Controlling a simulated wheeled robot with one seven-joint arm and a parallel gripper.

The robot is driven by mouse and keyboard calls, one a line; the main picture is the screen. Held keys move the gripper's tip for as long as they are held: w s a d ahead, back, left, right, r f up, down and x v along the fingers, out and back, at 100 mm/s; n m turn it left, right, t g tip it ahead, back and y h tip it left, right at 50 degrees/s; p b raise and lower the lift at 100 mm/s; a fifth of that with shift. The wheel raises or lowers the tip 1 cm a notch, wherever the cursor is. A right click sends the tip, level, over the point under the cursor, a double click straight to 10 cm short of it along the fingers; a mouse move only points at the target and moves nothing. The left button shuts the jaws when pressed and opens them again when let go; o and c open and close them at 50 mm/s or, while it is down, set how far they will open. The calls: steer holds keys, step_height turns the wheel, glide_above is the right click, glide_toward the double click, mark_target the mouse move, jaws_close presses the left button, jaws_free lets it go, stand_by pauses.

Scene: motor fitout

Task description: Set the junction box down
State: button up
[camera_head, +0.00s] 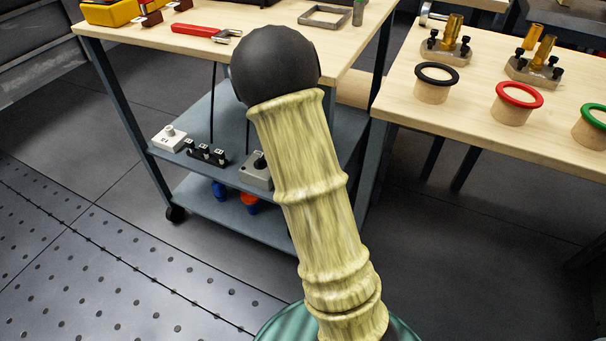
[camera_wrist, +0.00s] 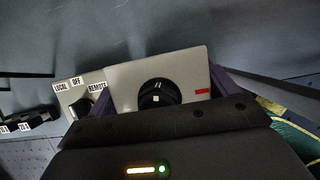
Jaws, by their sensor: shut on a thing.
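In the wrist view my gripper (camera_wrist: 165,104) has its purple fingers on both sides of a pale grey box, the junction box (camera_wrist: 187,72), and is shut on it. The box has a black round knob and a small red mark on its face. Its lower edge is hidden behind my gripper's body. Whether it touches a surface below, I cannot tell. In the head view my sleeved arm and its dark round joint hide my gripper and the held box.
A selector box labelled LOCAL, OFF, REMOTE (camera_wrist: 77,92) sits close left of the held box. The cart's blue-grey middle shelf (camera_head: 229,118) also bears a white box (camera_head: 169,138) and black terminal blocks (camera_head: 206,152). Wooden tabletops (camera_head: 185,43) stand above and right.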

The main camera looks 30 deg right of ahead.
step_height(320, 180, down, 3)
steer(key=shift+a+f+b, duration=0.1)
steer(key=shift+f+b, duration=0.1)
steer(key=shift+b, duration=0.7)
steer(key=shift+r, duration=0.1)
steer(key=o, duration=1)
steer(key=p+v, duration=0.4)
steer(key=v, duration=0.3)
steer(key=shift+r+p, duration=0.2)
steer(key=shift+p, duration=0.1)
steer(key=shift+s+a, duration=0.1)
